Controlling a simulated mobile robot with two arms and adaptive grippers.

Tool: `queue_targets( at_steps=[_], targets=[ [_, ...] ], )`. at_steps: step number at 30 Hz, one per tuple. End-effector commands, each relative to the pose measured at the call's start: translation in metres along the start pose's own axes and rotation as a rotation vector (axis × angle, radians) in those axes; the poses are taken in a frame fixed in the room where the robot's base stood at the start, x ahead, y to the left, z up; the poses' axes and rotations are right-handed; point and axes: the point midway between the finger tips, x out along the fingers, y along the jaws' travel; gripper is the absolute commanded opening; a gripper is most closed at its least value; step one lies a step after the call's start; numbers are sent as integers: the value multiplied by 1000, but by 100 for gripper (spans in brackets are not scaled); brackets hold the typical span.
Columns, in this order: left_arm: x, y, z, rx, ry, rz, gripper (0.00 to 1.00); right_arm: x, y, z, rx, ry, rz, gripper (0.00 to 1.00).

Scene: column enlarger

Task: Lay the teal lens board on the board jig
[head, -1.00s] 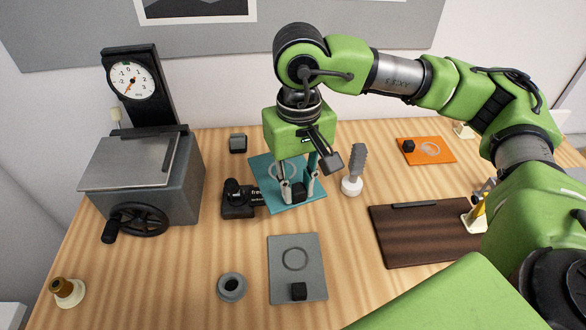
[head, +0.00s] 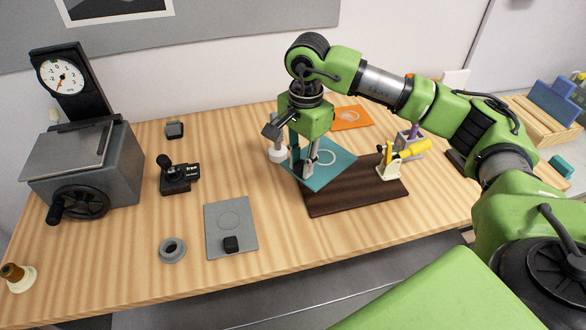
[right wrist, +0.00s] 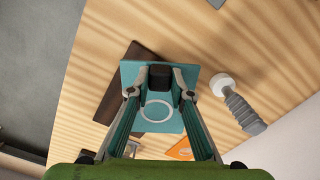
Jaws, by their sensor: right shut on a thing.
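The teal lens board (head: 338,171) is a thin square plate with a pale ring and a black knob. My right gripper (head: 302,166) points down and is shut on the knob. In the right wrist view the knob (right wrist: 159,76) sits between the fingertips, with the teal plate (right wrist: 160,122) beneath. A dark brown board (head: 355,196), which looks like the board jig, lies on the table. The teal plate overlaps its far-left part in the head view; the gap in height is hard to tell. The brown board also shows in the right wrist view (right wrist: 117,97). My left gripper is out of view.
A grey-handled tool with a white base (head: 278,153) stands close left of the gripper. An orange board (head: 351,118) lies behind. A yellow item on a white stand (head: 390,168) is at the brown board's right. A grey board (head: 230,240) lies front left, with clear table between.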

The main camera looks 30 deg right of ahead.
Motion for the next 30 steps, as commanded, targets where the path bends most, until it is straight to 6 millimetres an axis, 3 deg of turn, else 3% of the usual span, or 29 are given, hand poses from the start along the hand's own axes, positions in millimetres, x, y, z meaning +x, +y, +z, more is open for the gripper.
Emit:
queue_targets(
  at_steps=[3,9,25,30],
  targets=[
    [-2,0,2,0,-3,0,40,16,-2,-28,257,6,9,0],
    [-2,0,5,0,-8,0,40,28,-2,-53,484,17,11,0],
    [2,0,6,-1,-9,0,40,32,-2,-54,511,20,11,0],
    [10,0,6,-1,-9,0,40,43,-2,-55,511,20,12,0]
  ],
)
